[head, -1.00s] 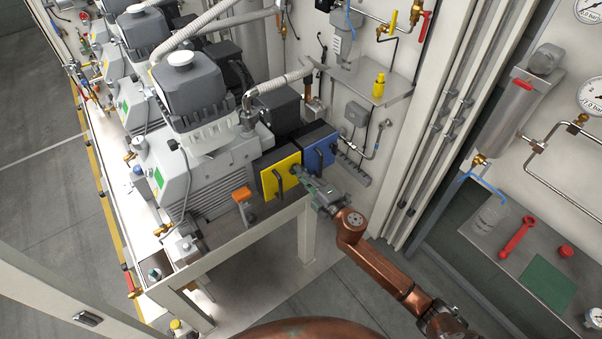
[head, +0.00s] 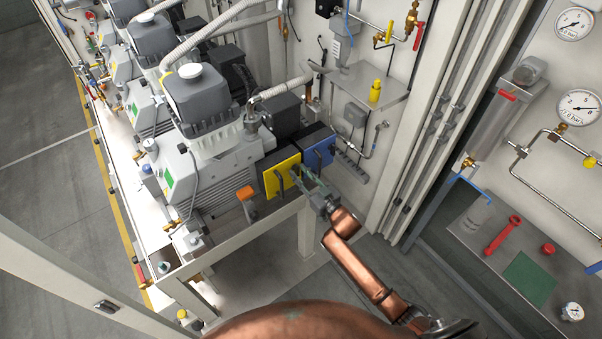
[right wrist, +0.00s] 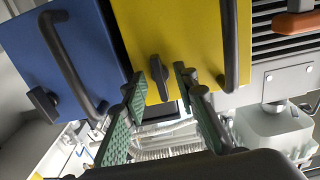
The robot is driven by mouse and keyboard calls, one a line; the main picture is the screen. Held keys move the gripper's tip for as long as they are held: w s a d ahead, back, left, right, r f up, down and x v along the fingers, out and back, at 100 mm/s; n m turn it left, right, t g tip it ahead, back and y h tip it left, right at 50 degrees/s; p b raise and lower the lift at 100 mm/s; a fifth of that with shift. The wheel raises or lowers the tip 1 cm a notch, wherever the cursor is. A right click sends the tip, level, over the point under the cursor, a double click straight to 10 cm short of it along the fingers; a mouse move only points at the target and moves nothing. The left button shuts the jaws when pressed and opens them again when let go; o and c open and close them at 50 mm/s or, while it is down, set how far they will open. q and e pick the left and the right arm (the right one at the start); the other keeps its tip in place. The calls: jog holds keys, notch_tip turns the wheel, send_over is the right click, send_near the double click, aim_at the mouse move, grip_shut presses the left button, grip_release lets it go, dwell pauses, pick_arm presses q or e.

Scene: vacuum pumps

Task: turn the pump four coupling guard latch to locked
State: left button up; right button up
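A yellow coupling guard (head: 271,184) stands at the front end of the nearest pump (head: 200,140). In the right wrist view the yellow guard (right wrist: 190,30) carries a dark latch (right wrist: 158,76) near its edge, beside a long black bar handle (right wrist: 232,45). My right gripper (head: 305,182) reaches the yellow guard from the lower right. In the right wrist view my right gripper (right wrist: 158,80) is open, with its green-padded fingers on either side of the latch; I cannot tell whether they touch it. No label shows which pump is four. My left gripper is not in view.
A blue guard (head: 318,150) with its own handle (right wrist: 70,60) and dark knob (right wrist: 43,103) sits right beside the yellow one. An orange-topped part (head: 245,193) is to the left.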

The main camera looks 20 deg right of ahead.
jog(key=shift+s+d, duration=0.1)
jog(key=shift+p+v, duration=0.7)
jog(key=shift+v, duration=0.2)
jog(key=p+v, duration=0.3)
jog(key=v, duration=0.3)
jog(key=shift+r, duration=0.1)
dwell(0.6)
